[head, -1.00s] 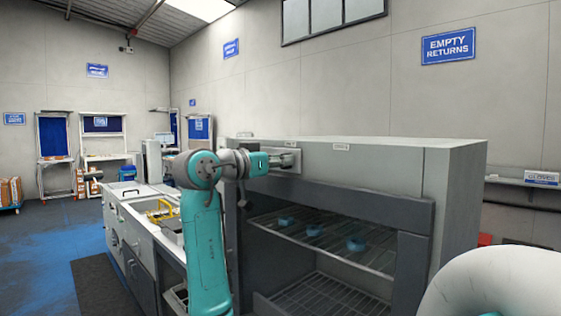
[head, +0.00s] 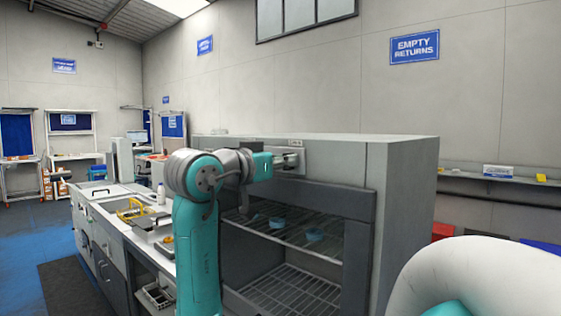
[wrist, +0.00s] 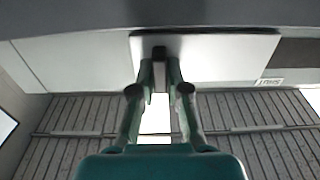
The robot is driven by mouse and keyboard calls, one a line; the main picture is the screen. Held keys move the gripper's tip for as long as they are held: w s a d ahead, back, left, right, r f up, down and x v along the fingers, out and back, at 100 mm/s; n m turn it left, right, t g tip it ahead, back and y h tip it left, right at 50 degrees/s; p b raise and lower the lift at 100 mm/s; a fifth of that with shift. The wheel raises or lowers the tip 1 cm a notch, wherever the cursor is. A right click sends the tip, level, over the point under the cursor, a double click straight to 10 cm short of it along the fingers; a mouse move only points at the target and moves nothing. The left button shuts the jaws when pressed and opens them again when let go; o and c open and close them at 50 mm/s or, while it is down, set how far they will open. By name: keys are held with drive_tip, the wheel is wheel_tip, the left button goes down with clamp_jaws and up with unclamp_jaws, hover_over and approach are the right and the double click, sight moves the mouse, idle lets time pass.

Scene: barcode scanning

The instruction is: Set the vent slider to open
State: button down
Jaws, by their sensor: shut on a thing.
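The vent slider's pale plate (head: 297,168) is on the upper front of the grey cabinet (head: 330,160), below a small label (head: 295,142). My gripper (head: 287,160) reaches it from the left. In the wrist view, my gripper (wrist: 160,68) has its two green fingers closed on a small dark knob (wrist: 159,54) in front of the pale plate (wrist: 225,50). Another small label (wrist: 268,82) shows just right of the plate; it seems to read SHUT, upside down. The label in the head view is too small to read. My arm hides part of the plate's left side.
Below the slider is an open bay with wire shelves (head: 300,285) and several blue items (head: 277,221). A counter (head: 110,205) with a yellow-handled basket (head: 131,210) is at left. A wall shelf (head: 500,190) is at right.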

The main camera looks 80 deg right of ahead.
drive_tip(key=shift+s+a, duration=0.1)
drive_tip(key=shift+s, duration=0.15)
drive_tip(key=c, duration=1.2)
unclamp_jaws()
drive_tip(key=shift+o, duration=0.2)
drive_tip(key=v, duration=1.2)
